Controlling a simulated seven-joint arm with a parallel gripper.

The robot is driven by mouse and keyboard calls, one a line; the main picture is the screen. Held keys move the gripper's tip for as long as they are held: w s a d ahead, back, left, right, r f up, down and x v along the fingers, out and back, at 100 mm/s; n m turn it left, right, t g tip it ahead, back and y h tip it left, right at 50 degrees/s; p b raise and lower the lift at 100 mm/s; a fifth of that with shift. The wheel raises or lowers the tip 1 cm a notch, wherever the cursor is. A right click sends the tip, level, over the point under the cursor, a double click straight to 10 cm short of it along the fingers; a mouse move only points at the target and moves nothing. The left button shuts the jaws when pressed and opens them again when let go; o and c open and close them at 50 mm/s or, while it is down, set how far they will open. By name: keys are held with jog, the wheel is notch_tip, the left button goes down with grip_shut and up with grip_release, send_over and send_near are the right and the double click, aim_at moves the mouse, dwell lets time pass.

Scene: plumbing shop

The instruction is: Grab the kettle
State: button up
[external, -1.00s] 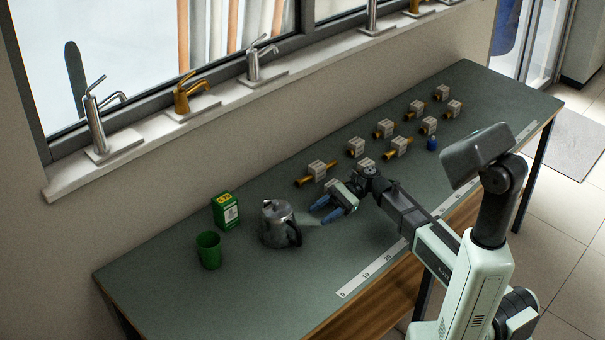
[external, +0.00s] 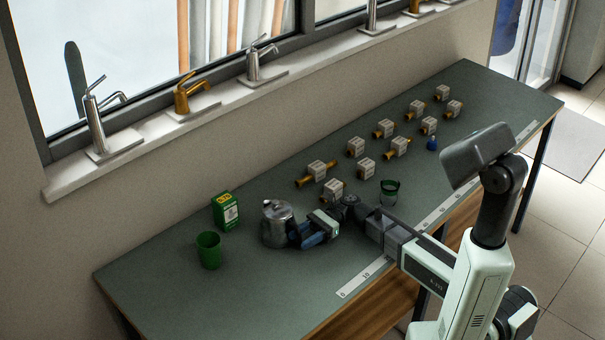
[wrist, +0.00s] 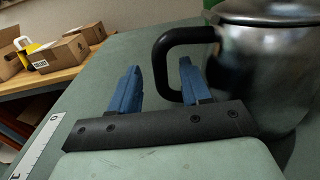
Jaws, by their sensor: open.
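The kettle (external: 277,222) is a shiny metal pot with a lid and a dark handle, standing upright on the green-grey bench. In the wrist view, the kettle (wrist: 268,75) fills the right side, and its black handle (wrist: 180,48) loops out to the left. My gripper (external: 303,240) is low over the bench, just right of the kettle. Its two blue fingers (wrist: 160,85) are apart, with the handle's lower part between or just beyond them. I cannot tell whether they touch the handle. Nothing is held.
A green cup (external: 208,251) and a green-yellow box (external: 225,211) stand left of the kettle. Several tagged brass fittings (external: 318,171) lie toward the back right. A dark-green-rimmed cup (external: 389,193) stands behind my arm. A ruler strip (external: 362,277) runs along the front edge.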

jog(key=shift+x, duration=1.6)
jog(key=shift+r, duration=0.1)
grip_shut()
